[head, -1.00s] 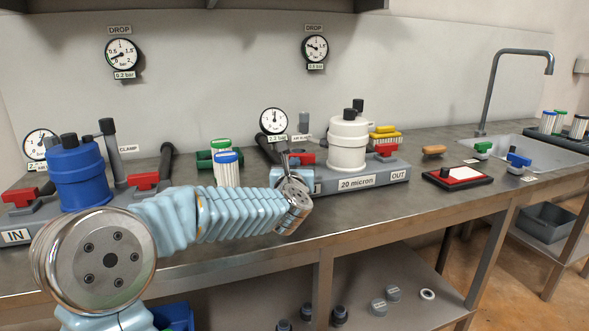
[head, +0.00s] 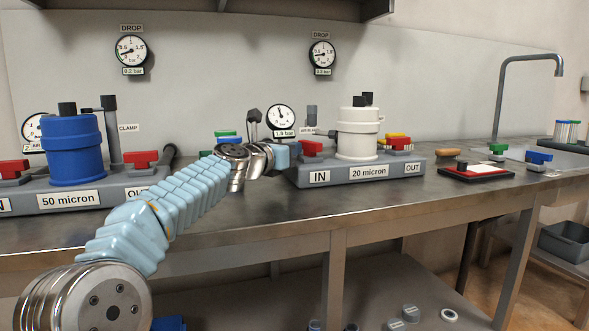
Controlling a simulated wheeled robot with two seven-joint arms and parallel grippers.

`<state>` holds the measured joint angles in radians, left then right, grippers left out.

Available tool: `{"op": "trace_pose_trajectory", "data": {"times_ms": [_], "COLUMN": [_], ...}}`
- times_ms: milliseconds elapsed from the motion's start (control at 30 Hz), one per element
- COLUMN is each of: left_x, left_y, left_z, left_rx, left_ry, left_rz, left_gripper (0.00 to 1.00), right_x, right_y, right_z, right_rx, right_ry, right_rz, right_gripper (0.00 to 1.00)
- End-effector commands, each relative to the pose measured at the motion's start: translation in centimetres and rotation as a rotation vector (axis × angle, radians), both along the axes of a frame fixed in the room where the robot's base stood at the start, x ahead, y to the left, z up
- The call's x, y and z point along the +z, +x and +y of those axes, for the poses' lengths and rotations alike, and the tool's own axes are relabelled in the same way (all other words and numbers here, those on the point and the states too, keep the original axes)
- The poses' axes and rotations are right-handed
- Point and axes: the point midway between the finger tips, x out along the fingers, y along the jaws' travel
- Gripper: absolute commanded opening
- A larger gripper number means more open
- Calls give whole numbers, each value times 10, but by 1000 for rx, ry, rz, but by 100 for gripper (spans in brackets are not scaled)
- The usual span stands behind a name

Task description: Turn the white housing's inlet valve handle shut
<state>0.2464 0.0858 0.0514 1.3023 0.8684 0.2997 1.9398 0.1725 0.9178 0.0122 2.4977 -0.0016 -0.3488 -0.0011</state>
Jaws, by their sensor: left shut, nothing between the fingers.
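The white housing (head: 358,135) stands upright on a grey base labelled IN and 20 micron. Its inlet valve has a red handle (head: 311,148) at the left end of the base, above the IN label. The inlet gauge (head: 281,118) behind reads about 1.9 bar. My right gripper is not in view.
The blue housing (head: 73,147) stands on a 50 micron base at the left. The white housing's red outlet handle (head: 397,143) is at the right, with a red-edged tray (head: 477,172) beyond. A sink lies at the far right. The front of the counter (head: 330,212) is clear.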

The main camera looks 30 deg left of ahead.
Motion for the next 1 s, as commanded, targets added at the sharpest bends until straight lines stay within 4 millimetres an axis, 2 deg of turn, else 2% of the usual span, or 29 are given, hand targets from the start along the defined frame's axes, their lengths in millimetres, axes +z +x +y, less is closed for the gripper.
{"op": "trace_pose_trajectory", "data": {"times_ms": [33,233,533,1000], "left_x": [-4,4,3,1], "left_y": [2,6,12,15], "left_z": [4,6,10,11], "left_rx": [-35,-155,-156,-155], "left_ry": [0,1,1,1], "left_rz": [1,-1,-1,-1], "left_gripper": [0,0,0,0], "right_x": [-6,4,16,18], "right_y": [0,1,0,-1], "right_z": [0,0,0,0], "right_rx": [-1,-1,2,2], "right_ry": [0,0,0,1], "right_rz": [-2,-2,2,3], "right_gripper": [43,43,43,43]}}
